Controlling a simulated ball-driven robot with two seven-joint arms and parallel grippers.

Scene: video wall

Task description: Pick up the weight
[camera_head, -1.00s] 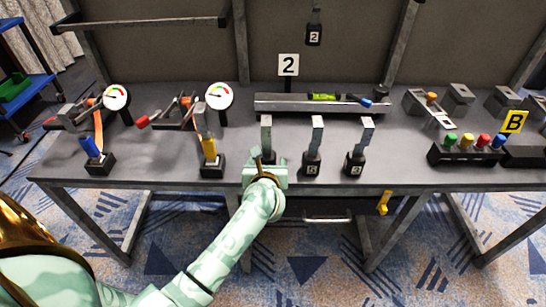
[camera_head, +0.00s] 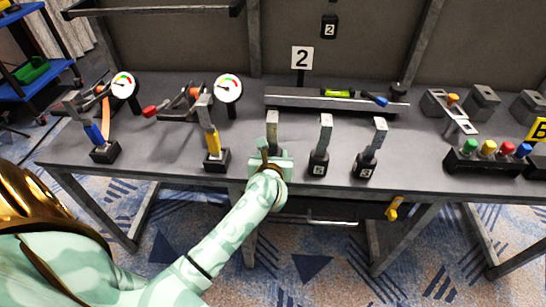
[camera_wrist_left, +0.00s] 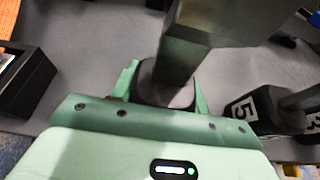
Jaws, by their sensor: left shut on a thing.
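A weight (camera_head: 272,124) with a grey upright bar handle stands at the table's front edge, its lower part hidden behind my left gripper (camera_head: 270,153) in the head view. In the left wrist view my left gripper (camera_wrist_left: 166,95) has a finger on each side of the weight's dark base (camera_wrist_left: 165,88), and the bar rises from it. The gripper is shut on this weight. I cannot tell whether it is clear of the table. Two similar black weights, one marked 5 (camera_head: 319,160) and another (camera_head: 367,163), stand to its right. My right gripper does not show.
The grey table (camera_head: 420,168) holds a yellow-handled tool in a black block (camera_head: 216,160) to the left and a blue-handled one (camera_head: 104,151). Colored knobs (camera_head: 488,158) sit right.

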